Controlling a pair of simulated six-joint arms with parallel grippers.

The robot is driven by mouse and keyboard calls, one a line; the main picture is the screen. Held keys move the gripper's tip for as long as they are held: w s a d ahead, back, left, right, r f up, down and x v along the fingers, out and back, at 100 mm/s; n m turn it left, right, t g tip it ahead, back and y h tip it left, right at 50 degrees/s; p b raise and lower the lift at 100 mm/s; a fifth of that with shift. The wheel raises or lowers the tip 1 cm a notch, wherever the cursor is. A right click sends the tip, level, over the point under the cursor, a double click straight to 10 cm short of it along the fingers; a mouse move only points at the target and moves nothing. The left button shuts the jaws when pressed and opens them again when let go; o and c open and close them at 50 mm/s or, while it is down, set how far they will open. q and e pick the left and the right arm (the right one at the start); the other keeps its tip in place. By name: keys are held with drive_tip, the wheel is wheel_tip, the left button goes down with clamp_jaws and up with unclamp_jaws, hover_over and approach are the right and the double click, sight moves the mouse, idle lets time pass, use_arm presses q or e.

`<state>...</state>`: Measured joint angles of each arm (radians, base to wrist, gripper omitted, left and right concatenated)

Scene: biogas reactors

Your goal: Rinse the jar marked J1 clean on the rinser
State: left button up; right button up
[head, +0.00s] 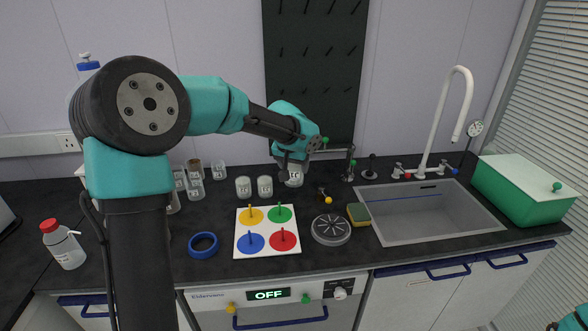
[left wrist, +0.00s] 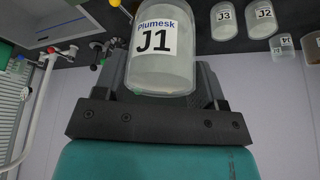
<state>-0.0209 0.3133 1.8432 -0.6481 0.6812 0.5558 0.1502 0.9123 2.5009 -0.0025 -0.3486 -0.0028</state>
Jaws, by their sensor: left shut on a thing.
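My left gripper (head: 291,162) is shut on the jar J1 (head: 294,178), at the back of the counter below the dark pegboard. The jar is cloudy and whitish, and its label looks upside down in the head view. In the left wrist view the jar J1 (left wrist: 162,70) sits between the dark fingers, its label facing the camera. I cannot tell whether its base is clear of the counter. The round grey rinser (head: 331,229) lies on the counter left of the sink, apart from the jar. My right gripper is out of view.
Jars J3 (left wrist: 225,20) and J2 (left wrist: 261,19) stand beside J1. The coloured peg board (head: 267,231), blue ring (head: 203,245) and sponge (head: 358,214) lie in front. The sink (head: 430,212) and green bin (head: 520,190) are at the right.

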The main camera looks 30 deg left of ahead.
use_arm(q)
drive_tip(key=w+d+f+m+h, duration=0.2)
drive_tip(key=d+f+m, duration=0.1)
drive_tip(key=d+m, duration=0.2)
drive_tip(key=w+d+f+m+g+h, duration=0.1)
drive_tip(key=w+d+f+m+h, duration=0.1)
drive_tip(key=d+f+m, duration=0.2)
drive_tip(key=d+m, duration=0.2)
drive_tip(key=d, duration=0.1)
drive_tip(key=shift+d+f, duration=0.2)
drive_tip(key=shift+f, duration=0.05)
drive_tip(key=shift+f, duration=0.2)
idle(0.4)
drive_tip(key=shift+f, duration=3.9)
